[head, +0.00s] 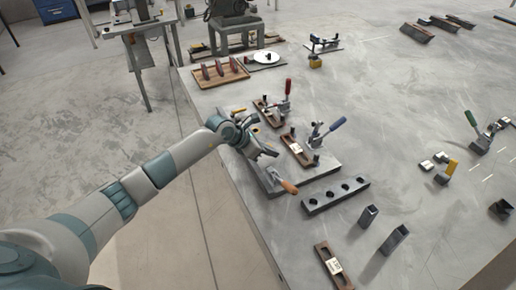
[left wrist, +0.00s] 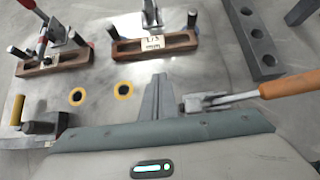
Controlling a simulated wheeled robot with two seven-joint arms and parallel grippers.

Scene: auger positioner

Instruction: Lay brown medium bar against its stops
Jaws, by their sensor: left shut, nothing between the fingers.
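Three brown bars with pale labels show, and I cannot tell which is the medium one. One brown bar (head: 321,252) lies loose near the table's front. Another (head: 297,150) lies on the grey fixture plate (head: 318,172) by the blue-handled clamp (head: 325,134); it also shows in the left wrist view (left wrist: 180,41). The third (head: 265,115) lies by the red-handled clamp (head: 287,97). My left gripper (left wrist: 158,90) is shut and empty, above the plate near two yellow-ringed holes (left wrist: 123,89) and the orange-handled clamp (head: 289,187). My right gripper is out of view.
A dark bar with several holes (head: 336,196) lies in front of the plate. A wooden tray (head: 220,72) is at the back left. Green- and yellow-handled clamps stand at the right.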

